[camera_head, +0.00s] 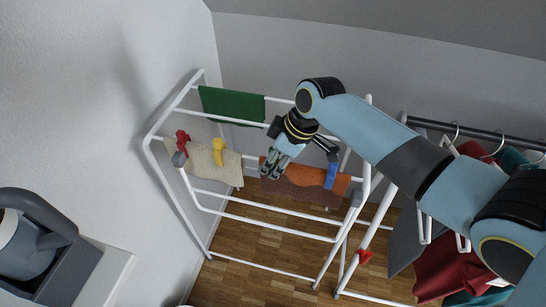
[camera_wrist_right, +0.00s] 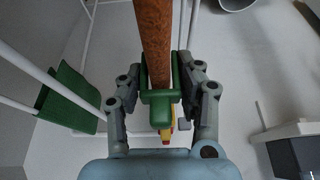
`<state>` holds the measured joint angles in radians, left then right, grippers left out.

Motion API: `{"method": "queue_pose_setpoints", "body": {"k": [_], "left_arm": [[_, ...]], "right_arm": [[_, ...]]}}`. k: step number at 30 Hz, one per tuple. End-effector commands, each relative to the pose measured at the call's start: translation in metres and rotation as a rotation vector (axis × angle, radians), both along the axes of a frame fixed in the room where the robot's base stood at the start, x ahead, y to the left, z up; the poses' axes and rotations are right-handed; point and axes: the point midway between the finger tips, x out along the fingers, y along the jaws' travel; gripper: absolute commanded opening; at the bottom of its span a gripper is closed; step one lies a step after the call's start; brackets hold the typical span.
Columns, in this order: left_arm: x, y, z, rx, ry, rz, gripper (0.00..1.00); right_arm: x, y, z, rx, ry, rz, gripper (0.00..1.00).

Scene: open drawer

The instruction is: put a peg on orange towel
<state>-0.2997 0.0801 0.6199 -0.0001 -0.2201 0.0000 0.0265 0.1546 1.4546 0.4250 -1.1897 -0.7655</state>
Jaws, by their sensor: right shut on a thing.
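My right gripper (camera_head: 274,169) is at the left end of the orange towel (camera_head: 310,174), which hangs over a bar of the white drying rack. In the right wrist view, the gripper (camera_wrist_right: 160,100) is shut on a green peg (camera_wrist_right: 161,97). The orange towel (camera_wrist_right: 153,35) shows edge-on there, its end at the peg's prongs, which appear to lie on both sides of it. A blue peg (camera_head: 331,175) sits on the towel's right part. The green peg is hard to make out in the head view. My left gripper is not in view.
The white rack (camera_head: 270,222) also carries a green towel (camera_head: 232,104) and a beige towel (camera_head: 222,166) with a yellow peg (camera_head: 218,152). A red peg (camera_head: 182,139) is left of that. Another red peg (camera_head: 365,257) is at lower right. Clothes (camera_head: 447,270) hang at the right.

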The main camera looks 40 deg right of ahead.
Motion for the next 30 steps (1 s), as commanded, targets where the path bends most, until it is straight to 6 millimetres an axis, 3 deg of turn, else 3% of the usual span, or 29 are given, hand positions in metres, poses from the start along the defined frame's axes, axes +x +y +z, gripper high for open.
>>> {"method": "queue_pose_setpoints", "body": {"k": [8, 9, 14, 23, 26, 30], "left_arm": [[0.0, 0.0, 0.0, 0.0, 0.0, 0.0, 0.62], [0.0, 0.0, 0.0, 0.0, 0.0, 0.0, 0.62], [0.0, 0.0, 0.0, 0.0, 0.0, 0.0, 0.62], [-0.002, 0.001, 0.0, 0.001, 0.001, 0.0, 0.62], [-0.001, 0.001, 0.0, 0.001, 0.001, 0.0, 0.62], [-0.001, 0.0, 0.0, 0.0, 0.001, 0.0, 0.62]], "right_arm": [[0.0, 0.0, 0.0, 0.0, 0.0, 0.0, 0.2], [0.0, 0.0, 0.0, 0.0, 0.0, 0.0, 0.4], [0.0, 0.0, 0.0, 0.0, 0.0, 0.0, 0.6], [0.0, 0.0, 0.001, 0.0, 0.0, 0.0, 0.61], [-0.003, -0.003, 0.009, -0.001, -0.002, -0.001, 0.61], [-0.011, -0.01, 0.033, -0.004, -0.003, 0.001, 0.61]]}}
